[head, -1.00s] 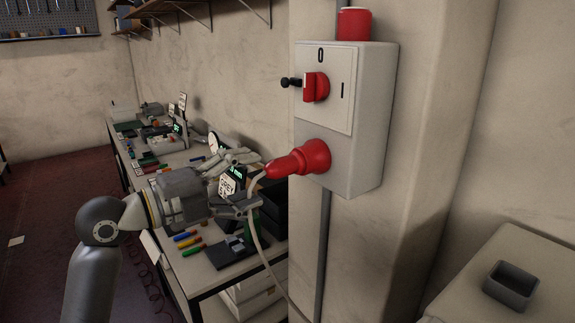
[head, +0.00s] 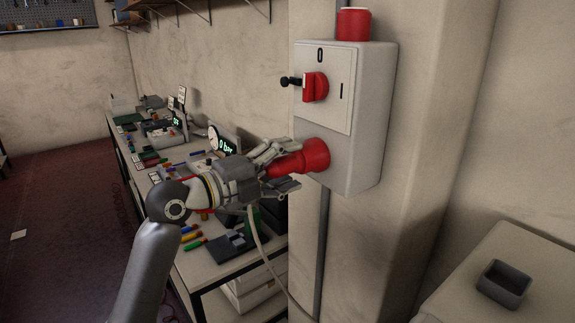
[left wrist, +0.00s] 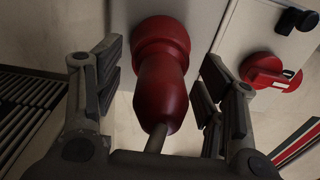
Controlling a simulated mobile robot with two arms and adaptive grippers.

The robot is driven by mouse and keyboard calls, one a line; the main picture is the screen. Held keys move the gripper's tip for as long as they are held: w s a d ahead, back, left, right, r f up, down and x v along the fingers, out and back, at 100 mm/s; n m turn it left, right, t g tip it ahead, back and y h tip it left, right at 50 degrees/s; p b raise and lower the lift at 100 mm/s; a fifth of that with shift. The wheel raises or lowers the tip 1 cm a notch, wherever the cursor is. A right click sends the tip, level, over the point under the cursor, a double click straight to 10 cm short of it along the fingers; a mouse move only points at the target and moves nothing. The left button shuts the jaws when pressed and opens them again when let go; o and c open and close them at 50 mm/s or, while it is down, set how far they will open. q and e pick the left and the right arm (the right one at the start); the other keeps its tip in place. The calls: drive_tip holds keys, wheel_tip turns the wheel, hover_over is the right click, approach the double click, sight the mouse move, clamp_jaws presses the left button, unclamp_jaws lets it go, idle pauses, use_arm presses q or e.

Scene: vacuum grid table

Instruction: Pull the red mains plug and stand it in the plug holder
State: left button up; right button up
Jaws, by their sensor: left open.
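The red mains plug (head: 285,165) sits in the red socket (head: 315,154) on the front of the grey switch box (head: 357,130). Its pale cable (head: 262,245) hangs down toward the floor. My left gripper (head: 283,166) is open, with its fingers on either side of the plug. In the left wrist view the plug (left wrist: 162,92) lies between the open fingers, with gaps visible on both sides. The plug holder, a small dark open box (head: 505,284), stands on the pale cabinet at the lower right. My right gripper is not in view.
A red rotary switch (head: 315,87) with a black padlock-like piece is above the socket. A red cylinder (head: 354,24) stands on the box. A cluttered workbench (head: 215,262) runs along the wall at left. The pale cabinet top (head: 470,290) is clear around the holder.

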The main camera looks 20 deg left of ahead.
sight(265, 172)
use_arm(q)
drive_tip(key=shift+b, duration=0.55)
idle(1.0)
drive_tip(key=shift+c, duration=0.5)
drive_tip(key=c, duration=1.3)
drive_tip(key=shift+b+v, duration=1.55)
drive_tip(key=shift+v, duration=1.5)
